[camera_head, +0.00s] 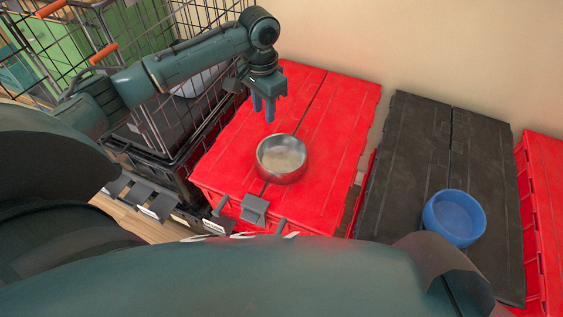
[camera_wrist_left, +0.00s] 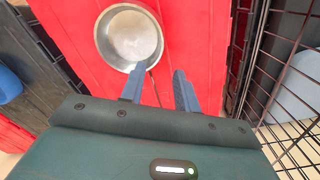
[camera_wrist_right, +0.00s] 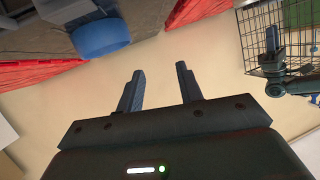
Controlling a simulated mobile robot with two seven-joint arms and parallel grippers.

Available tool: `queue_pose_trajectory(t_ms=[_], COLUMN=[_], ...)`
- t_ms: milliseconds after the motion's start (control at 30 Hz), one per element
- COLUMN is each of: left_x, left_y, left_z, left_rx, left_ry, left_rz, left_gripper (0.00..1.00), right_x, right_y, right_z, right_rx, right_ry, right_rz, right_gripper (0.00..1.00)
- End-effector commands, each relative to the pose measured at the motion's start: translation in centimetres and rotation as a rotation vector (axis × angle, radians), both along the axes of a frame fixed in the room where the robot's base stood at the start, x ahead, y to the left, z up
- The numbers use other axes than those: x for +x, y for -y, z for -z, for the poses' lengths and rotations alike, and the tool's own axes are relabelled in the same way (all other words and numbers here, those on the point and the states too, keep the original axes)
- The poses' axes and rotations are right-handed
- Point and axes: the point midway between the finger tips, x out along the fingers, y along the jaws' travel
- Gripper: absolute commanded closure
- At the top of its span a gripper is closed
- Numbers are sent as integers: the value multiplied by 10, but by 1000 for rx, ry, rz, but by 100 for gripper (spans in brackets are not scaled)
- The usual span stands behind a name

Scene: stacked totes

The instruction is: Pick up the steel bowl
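The steel bowl (camera_head: 282,158) stands upright on the lid of a red tote (camera_head: 325,150) in the head view. It looks empty. My left gripper (camera_head: 264,116) is above the red lid, just behind the bowl and apart from it. In the left wrist view the bowl (camera_wrist_left: 130,38) lies beyond the fingertips, ahead and to the left. My left gripper (camera_wrist_left: 158,76) is open with nothing between its fingers. My right gripper (camera_wrist_right: 160,75) is open and empty in the right wrist view. I cannot make out its fingers in the head view.
A blue bowl (camera_head: 454,218) stands on a black tote (camera_head: 408,160) to the right. Another red tote (camera_head: 546,200) is at the far right. A wire cage (camera_head: 205,110) stands close to the left of the red tote. A beige wall (camera_head: 430,50) is behind the totes.

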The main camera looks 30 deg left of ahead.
Motion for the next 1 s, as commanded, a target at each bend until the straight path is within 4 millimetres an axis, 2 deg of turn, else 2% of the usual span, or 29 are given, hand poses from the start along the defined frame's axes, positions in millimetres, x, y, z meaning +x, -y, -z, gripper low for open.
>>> queue_pose_trajectory(t_ms=[100, 300, 533, 800, 1000], left_x=[-1, 0, 1, 5, 5], left_y=[0, 1, 1, 1, 1], left_z=[27, 58, 75, 113, 118], left_rx=[-1, 0, -1, -1, -1], left_ry=[-3, 0, 1, 2, 3], left_rz=[1, 1, 2, 2, 3], left_gripper=[68, 68, 68, 68, 68], right_x=[-2, -4, -6, -7, -7], right_y=[2, 4, 7, 12, 12], right_z=[4, 0, 1, -2, -6], right_rx=[-5, -7, -14, -25, -27], right_ry=[6, 33, 42, 80, 87], right_rz=[2, 7, 8, 16, 16], right_gripper=[64, 64, 64, 64, 64])
